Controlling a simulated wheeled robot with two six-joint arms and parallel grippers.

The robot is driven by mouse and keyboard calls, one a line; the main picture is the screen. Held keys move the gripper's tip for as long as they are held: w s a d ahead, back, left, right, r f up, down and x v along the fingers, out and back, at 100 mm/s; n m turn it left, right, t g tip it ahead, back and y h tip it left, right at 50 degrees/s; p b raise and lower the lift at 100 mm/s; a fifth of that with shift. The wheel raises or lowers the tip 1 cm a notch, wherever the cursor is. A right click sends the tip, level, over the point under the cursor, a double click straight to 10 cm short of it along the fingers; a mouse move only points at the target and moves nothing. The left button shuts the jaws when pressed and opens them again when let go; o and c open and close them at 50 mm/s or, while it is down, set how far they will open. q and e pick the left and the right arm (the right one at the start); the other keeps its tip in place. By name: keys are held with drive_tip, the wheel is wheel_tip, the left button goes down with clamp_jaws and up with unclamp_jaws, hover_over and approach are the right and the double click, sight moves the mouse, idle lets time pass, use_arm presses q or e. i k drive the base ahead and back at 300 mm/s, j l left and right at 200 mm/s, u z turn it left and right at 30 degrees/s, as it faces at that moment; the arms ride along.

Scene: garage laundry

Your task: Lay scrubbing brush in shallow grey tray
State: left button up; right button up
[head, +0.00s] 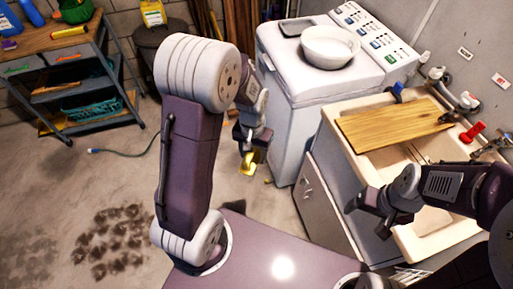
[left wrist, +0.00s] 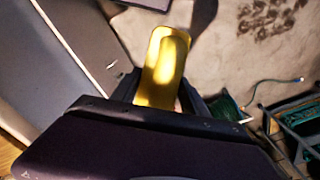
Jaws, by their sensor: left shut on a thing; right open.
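The scrubbing brush (head: 249,162) shows as a yellow, block-like thing hanging below my left gripper (head: 252,144). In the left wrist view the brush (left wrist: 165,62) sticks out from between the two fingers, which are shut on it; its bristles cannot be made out. The shallow grey tray (head: 291,27) lies on the top of the white washing machine, at its back left, and looks empty. My left gripper is in front of the machine's left side, lower than its top and apart from the tray.
A white bowl (head: 331,50) stands on the washing machine (head: 307,83) right beside the tray. A wooden board (head: 395,124) lies across the sink (head: 443,231). A workbench (head: 40,40) with bottles stands at the far left. The floor left of the machine is mostly clear.

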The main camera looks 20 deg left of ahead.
sight(299, 30)
drive_tip(key=i+j+z, duration=0.15)
drive_tip(key=j+z, duration=0.25)
drive_tip(key=j, duration=0.4)
drive_tip(key=j+z, duration=0.4)
drive_tip(key=j, duration=0.4)
drive_tip(key=i, duration=0.05)
